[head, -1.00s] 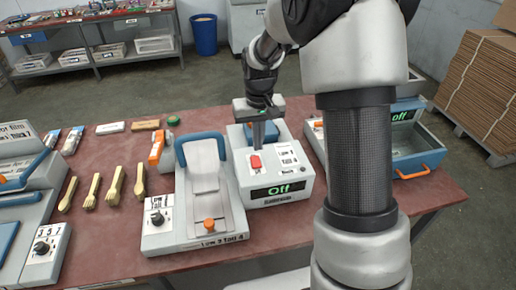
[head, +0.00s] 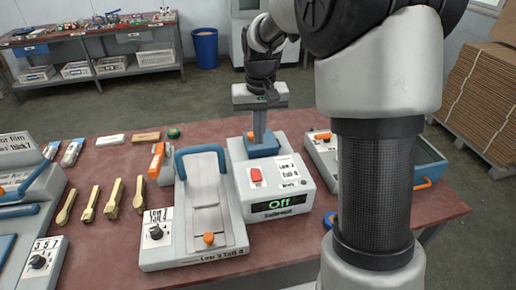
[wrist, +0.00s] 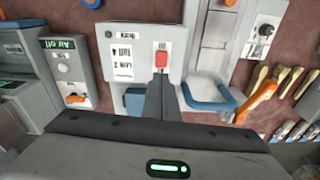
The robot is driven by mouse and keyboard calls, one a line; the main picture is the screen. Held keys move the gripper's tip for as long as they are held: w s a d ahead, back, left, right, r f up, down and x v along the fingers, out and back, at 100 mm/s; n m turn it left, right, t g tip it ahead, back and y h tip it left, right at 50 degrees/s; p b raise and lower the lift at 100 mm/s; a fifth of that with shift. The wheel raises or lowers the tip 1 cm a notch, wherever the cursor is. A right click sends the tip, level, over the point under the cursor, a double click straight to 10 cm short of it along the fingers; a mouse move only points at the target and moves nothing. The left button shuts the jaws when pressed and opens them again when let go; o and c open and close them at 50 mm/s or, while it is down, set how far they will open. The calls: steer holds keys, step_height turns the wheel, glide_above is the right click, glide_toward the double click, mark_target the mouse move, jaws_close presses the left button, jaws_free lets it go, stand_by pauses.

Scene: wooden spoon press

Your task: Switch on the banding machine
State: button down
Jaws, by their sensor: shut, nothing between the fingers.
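The pale grey machine (head: 275,188) under my gripper, which I take for the banding machine, stands on the table with a green "Off" on its display (head: 279,204). A red switch (head: 256,176) sits on its top, beside a white card (head: 287,170). The switch also shows in the wrist view (wrist: 161,57), just past my fingertips. My gripper (head: 261,139) is shut and empty, pointing down over the machine's blue rear part (head: 263,149), behind the switch and apart from it.
A grey press with a blue handle (head: 201,151) and orange knob (head: 209,239) stands close on the left. Several wooden spoons and forks (head: 113,198) lie farther left. Another grey machine with a blue tray (head: 430,160) is at right.

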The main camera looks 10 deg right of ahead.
mark_target(257, 171)
steer(key=m+b, duration=0.7)
steer(key=m, duration=1)
steer(key=shift+w+t, duration=0.1)
steer(key=shift+t, duration=0.3)
steer(key=shift+r, duration=0.1)
steer(key=f, duration=0.4)
steer(key=w+f+b, duration=0.1)
steer(key=f, duration=0.4)
steer(key=w+f+b, duration=0.1)
steer(key=f, duration=0.4)
steer(key=shift+w, duration=0.1)
steer(key=shift+r+p, duration=0.15)
steer(key=shift+p, duration=0.35)
